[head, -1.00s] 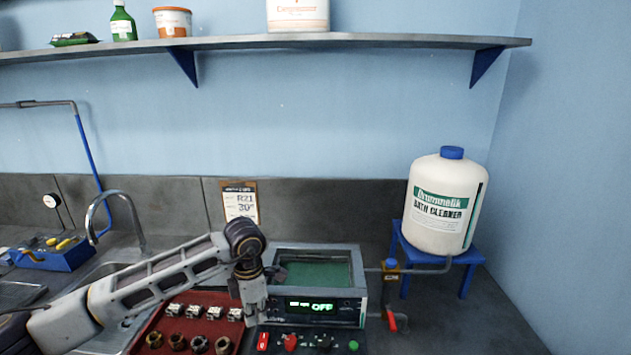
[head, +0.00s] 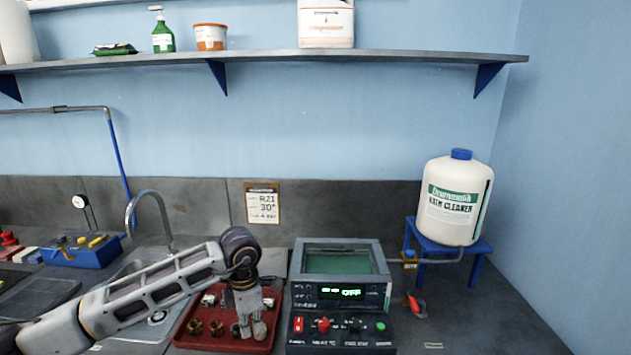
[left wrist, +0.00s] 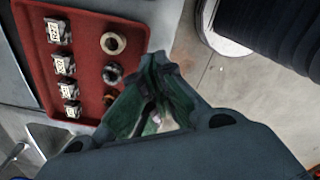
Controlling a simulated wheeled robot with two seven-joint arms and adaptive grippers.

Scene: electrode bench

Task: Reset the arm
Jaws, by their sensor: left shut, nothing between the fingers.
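My left arm comes in from the left in the head view. Its gripper (head: 250,328) points down in front of the right part of the red tray (head: 193,337) and hides some of the parts there. In the left wrist view the gripper (left wrist: 153,62) shows its fingertips together with nothing between them, beside the red tray (left wrist: 92,15). Several silver square blocks (left wrist: 62,63) and round metal rings (left wrist: 112,43) lie in the tray. My right gripper is in neither view.
A white cleaner jug (head: 455,205) sits on a blue stand (head: 478,250) at the right. A sink tap (head: 150,195) and blue box (head: 80,255) are at the left. A shelf (head: 330,56) runs above.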

